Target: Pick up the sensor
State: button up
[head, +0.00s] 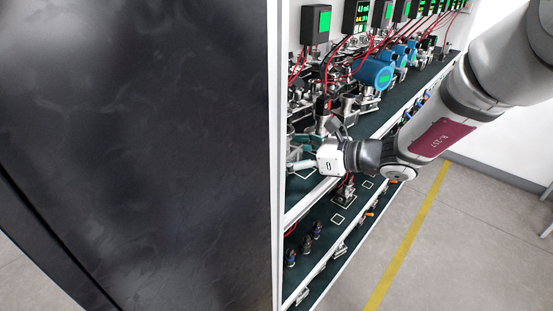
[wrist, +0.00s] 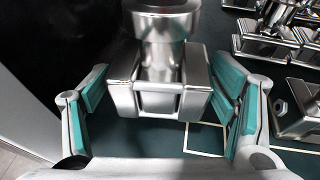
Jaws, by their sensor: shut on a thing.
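The sensor (wrist: 158,65) is a shiny metal body with a round neck and a blocky base, in the middle of the wrist view. My gripper (wrist: 160,88) has its teal-padded fingers on both sides of the base and is shut on it. The right pad is against the block; contact at the left pad is hard to make out. The sensor's top is cut off by the picture edge. In the head view my gripper (head: 306,163) reaches in at the near end of the upper shelf, and I cannot clearly separate the sensor from the metal parts there.
A large dark panel (head: 135,140) fills the left of the head view, close beside the shelf end. Other metal devices and a blue transmitter (head: 374,74) crowd the upper shelf. Red cables hang above. A lower shelf (head: 325,212) holds small parts.

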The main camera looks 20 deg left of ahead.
jog(key=w+d, duration=0.2)
jog(key=w+d+b, duration=0.1)
jog(key=d, duration=0.2)
jog(key=w+d+r+b, duration=0.1)
jog(key=w+d, duration=0.1)
jog(key=d, duration=0.1)
jog(key=shift+w, duration=0.3)
jog(key=shift+s+d+r+p, duration=0.2)
jog(key=shift+s+d+p, duration=0.35)
jog(key=shift+s, duration=0.1)
jog(key=shift+s+f+p, duration=0.1)
jog(key=shift+s+p, duration=5.05)
jog(key=shift+s, duration=3.95)
jog(key=shift+w, duration=0.1)
